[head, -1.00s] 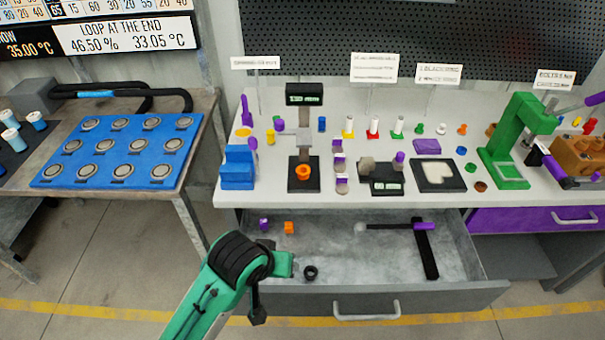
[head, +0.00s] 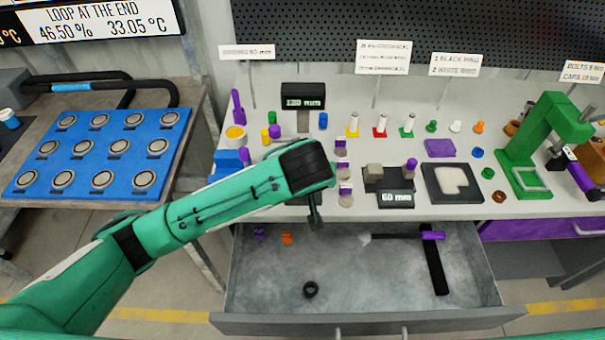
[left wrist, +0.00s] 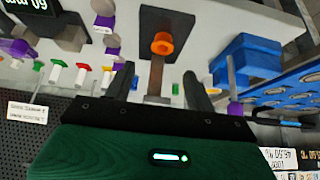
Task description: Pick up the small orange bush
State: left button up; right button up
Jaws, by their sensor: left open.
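An orange flanged bush (left wrist: 162,43) sits on the dark base of the gauge stand in the left wrist view, which looks upside down. In the head view my left arm hides it. My left gripper (left wrist: 158,78) is open and empty, its two dark fingers apart on either side of the stand's column, with the bush beyond the tips. Another small orange part (head: 287,238) lies in the open drawer; I cannot tell which one is the small bush. My right gripper is not in view.
The gauge display (head: 303,96) and a blue block (head: 228,160), also in the left wrist view (left wrist: 252,58), stand close to my left arm. Small coloured parts crowd the bench to the right.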

pick_arm(q)
jog(key=x, duration=0.4)
jog(key=p+x, duration=0.1)
jog(key=x, duration=0.2)
jog(key=shift+w+a+f, duration=0.2)
jog(key=shift+w+f, duration=0.05)
jog(key=shift+f, duration=0.05)
jog(key=x, duration=0.1)
jog(key=p+x, duration=0.1)
jog(key=x, duration=0.1)
jog(key=shift+w+a+f, duration=0.2)
jog(key=shift+f, duration=0.05)
jog(key=shift+w+f, duration=0.15)
jog(key=shift+f, duration=0.1)
jog(key=shift+d+f, duration=0.1)
jog(key=c, duration=1)
jog(key=shift+c, duration=0.8)
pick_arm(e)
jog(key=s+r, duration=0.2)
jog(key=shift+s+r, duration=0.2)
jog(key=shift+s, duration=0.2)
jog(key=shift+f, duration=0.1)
